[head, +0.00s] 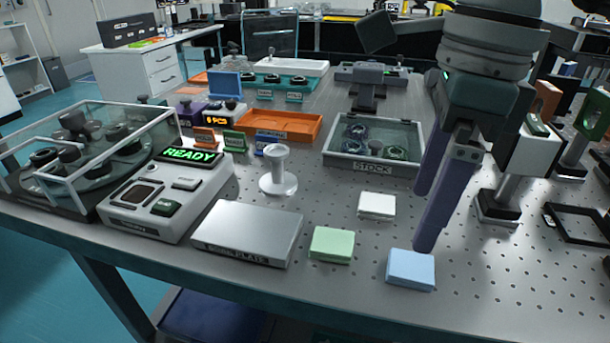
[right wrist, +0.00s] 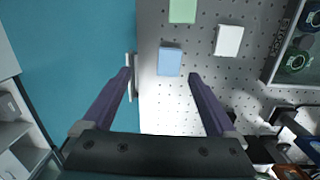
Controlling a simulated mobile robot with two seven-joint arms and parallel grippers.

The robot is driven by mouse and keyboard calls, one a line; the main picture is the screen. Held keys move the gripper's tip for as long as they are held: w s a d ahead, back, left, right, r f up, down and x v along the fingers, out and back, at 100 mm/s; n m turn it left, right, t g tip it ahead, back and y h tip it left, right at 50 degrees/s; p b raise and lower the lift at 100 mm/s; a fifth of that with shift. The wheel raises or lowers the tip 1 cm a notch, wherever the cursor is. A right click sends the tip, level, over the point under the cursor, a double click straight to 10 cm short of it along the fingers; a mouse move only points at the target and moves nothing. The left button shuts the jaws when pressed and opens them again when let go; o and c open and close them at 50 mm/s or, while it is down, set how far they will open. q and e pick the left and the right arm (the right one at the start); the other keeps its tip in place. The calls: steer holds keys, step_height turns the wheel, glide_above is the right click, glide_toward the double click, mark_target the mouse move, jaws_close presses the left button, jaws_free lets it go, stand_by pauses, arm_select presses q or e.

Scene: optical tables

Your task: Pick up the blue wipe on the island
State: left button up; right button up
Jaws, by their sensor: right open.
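The blue wipe (head: 410,269) lies flat near the front edge of the perforated table, right of a green wipe (head: 331,244). My right gripper (head: 424,222) is above the table by the blue wipe, its fingers pointing down; one fingertip appears just behind the wipe. In the right wrist view the blue wipe (right wrist: 169,62) lies ahead of the two spread purple fingers, between their lines and nearer the right one. The right gripper (right wrist: 160,75) is open and empty. Whether it touches the table cannot be told. My left gripper is not in view.
A white wipe (head: 377,205) lies behind the green one. A metal plate block (head: 249,233) is to the left, a glass-lidded stock box (head: 374,148) behind. Optical posts stand close on the right.

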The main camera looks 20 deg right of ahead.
mark_target(412, 265)
steer(key=shift+h, duration=0.5)
steer(key=f, duration=0.1)
steer(key=d+f, duration=0.1)
steer(key=f, duration=0.1)
steer(key=d+f, duration=0.1)
steer(key=shift+w+f, duration=0.25)
step_height(412, 265, down, 6)
steer(key=shift+w+a, duration=0.1)
steer(key=shift+a, duration=0.05)
steer(key=c, duration=1.4)
